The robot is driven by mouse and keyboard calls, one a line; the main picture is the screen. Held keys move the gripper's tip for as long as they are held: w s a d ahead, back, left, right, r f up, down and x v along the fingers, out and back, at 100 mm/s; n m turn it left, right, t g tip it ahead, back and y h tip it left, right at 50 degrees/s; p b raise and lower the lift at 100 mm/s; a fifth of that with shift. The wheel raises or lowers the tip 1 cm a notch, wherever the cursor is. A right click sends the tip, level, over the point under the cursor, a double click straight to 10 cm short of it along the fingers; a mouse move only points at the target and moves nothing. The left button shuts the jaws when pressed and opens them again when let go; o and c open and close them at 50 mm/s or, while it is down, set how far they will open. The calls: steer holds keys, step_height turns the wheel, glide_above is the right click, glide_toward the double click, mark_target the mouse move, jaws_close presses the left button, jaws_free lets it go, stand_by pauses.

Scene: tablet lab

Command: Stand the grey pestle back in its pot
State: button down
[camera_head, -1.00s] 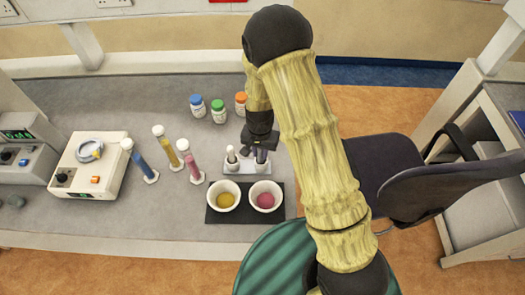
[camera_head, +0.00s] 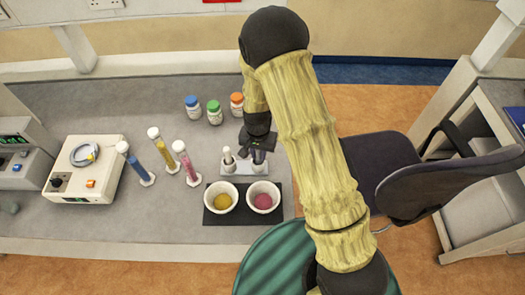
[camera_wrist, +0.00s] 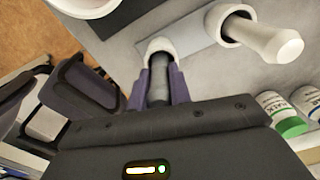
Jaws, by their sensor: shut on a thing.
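My gripper (camera_head: 258,156) is shut on the grey pestle, just above the white holder behind the two bowls. In the wrist view the grey pestle (camera_wrist: 159,80) lies between my two purple fingers (camera_wrist: 159,92). Its far end is at the mouth of a white pot (camera_wrist: 159,46) and seems to be inside it; the tip is hidden. That pot also shows below my gripper in the head view (camera_head: 259,168). The other pot (camera_wrist: 237,22), beside it on the same holder, has a white pestle (camera_wrist: 272,40) leaning in it.
A dark mat (camera_head: 242,219) in front carries a bowl of yellow powder (camera_head: 222,201) and a bowl of pink powder (camera_head: 263,201). Capped tubes (camera_head: 187,162) stand to the left. Lidded jars (camera_head: 214,113) stand behind.

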steer(key=shift+s+a+f, duration=0.1)
steer(key=shift+s+a, duration=0.1)
steer(key=shift+a, duration=0.1)
steer(key=shift+d, duration=0.2)
steer(key=shift+w+d+f, duration=0.1)
steer(key=shift+w+d, duration=0.05)
steer(key=shift+w, duration=0.25)
steer(key=c, duration=1.2)
jaws_free()
steer(key=shift+s, duration=0.1)
steer(key=shift+s+a, duration=0.15)
steer(key=shift+a, duration=0.1)
steer(key=shift+d+r+b, duration=0.15)
steer(key=shift+r+b, duration=0.15)
steer(key=shift+r, duration=0.4)
step_height(320, 180, up, 16)
steer(key=b, duration=0.3)
steer(key=shift+a, duration=0.2)
